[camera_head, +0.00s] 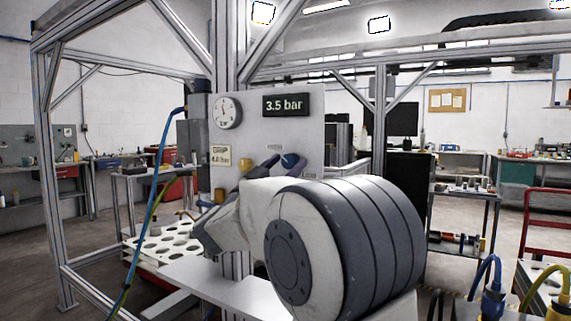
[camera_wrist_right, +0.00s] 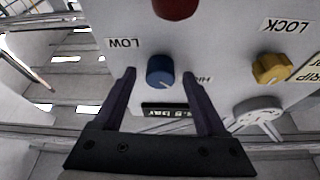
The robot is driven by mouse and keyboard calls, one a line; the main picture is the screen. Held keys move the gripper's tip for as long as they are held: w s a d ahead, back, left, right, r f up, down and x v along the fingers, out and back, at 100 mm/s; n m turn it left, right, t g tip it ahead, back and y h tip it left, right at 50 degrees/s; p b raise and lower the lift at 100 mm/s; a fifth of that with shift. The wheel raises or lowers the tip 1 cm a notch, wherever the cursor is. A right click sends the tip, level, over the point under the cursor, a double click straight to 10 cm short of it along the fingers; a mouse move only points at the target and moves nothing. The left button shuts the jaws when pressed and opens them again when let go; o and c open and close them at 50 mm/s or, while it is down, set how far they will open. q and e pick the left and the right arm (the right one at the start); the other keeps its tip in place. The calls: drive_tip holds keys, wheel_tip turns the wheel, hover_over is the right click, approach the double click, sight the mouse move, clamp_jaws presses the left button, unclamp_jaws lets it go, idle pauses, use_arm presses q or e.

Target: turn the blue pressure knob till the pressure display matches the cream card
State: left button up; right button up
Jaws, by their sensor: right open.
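The blue pressure knob (camera_head: 292,160) is on the grey panel, partly behind my right arm in the head view. In the right wrist view, the blue knob (camera_wrist_right: 160,72) sits between the two dark fingers of my open right gripper (camera_wrist_right: 161,73), with gaps on both sides. The head view also shows the right gripper (camera_head: 272,163) at the panel. The black pressure display (camera_head: 285,104) reads 3.5 bar. The cream card (camera_head: 221,156) seems to start with 4; its second digit is unclear. My left gripper is out of view.
A yellow knob (camera_head: 246,166) is left of the blue one, with a round gauge (camera_head: 227,112) above. A red part (camera_wrist_right: 177,6) shows near the blue knob in the wrist view. A white tray with holes (camera_head: 160,248) stands at left. Frame posts (camera_head: 380,120) surround the panel.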

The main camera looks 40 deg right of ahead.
clamp_jaws()
drive_tip(key=m+g+b, duration=0.1)
drive_tip(key=m, duration=0.2)
drive_tip(key=shift+w+f+g+b, duration=0.1)
drive_tip(key=shift+f+g+b, duration=0.15)
drive_tip(key=shift+g+b, duration=0.15)
drive_tip(key=m, duration=0.1)
drive_tip(key=m+g, duration=0.2)
drive_tip(key=m, duration=0.1)
drive_tip(key=shift+r+b, duration=0.25)
drive_tip(key=shift+b, duration=0.1)
unclamp_jaws()
drive_tip(key=v, duration=1)
drive_tip(key=shift+a+f+b, duration=0.2)
drive_tip(key=shift+f+b, duration=0.05)
drive_tip(key=shift+b, duration=0.15)
